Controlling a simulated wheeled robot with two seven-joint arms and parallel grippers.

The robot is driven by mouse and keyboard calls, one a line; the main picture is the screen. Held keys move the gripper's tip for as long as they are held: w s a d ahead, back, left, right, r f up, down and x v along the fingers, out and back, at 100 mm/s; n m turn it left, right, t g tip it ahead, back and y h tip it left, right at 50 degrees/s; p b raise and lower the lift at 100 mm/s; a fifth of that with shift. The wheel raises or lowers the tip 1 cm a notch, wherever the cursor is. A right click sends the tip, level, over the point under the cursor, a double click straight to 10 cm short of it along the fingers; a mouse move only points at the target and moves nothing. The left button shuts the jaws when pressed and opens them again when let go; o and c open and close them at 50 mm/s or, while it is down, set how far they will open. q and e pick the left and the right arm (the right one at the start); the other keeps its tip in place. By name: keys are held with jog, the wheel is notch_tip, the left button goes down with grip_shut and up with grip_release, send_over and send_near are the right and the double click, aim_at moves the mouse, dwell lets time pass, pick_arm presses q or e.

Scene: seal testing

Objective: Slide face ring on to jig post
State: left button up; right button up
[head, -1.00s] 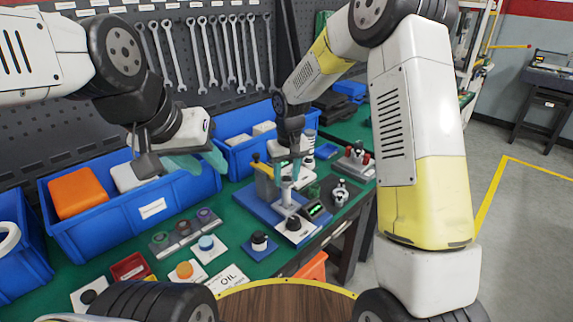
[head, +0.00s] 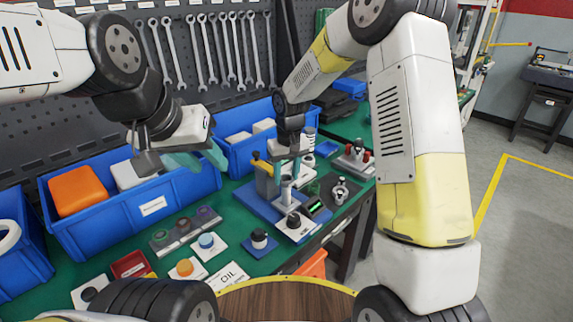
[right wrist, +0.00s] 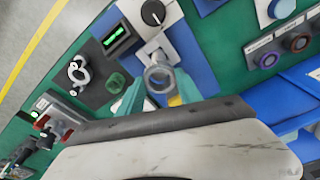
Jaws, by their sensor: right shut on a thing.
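My right gripper (head: 287,166) hangs over a jig with a blue base (head: 262,206) and an upright light grey post (head: 286,190). In the right wrist view its teal fingers (right wrist: 157,90) are shut on a grey ring-shaped piece (right wrist: 160,78), seen end-on with a dark bore, which I take as the face ring. It lines up with the jig post; I cannot tell whether it is around the post or just above it. My left gripper (head: 196,160) is empty, its teal fingers apart, above the blue bin at the left.
A blue bin (head: 150,222) holds an orange block (head: 77,190) and a white one. Knobs and buttons on small plates stand on the green bench front. A ring-shaped metal fixture (head: 340,190) sits right of the jig. Wrenches hang on the back panel.

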jog(key=shift+f, duration=0.55)
dwell(0.4)
jog(key=o, duration=1.5)
jog(key=shift+c, duration=0.2)
jog(key=shift+r, duration=3.55)
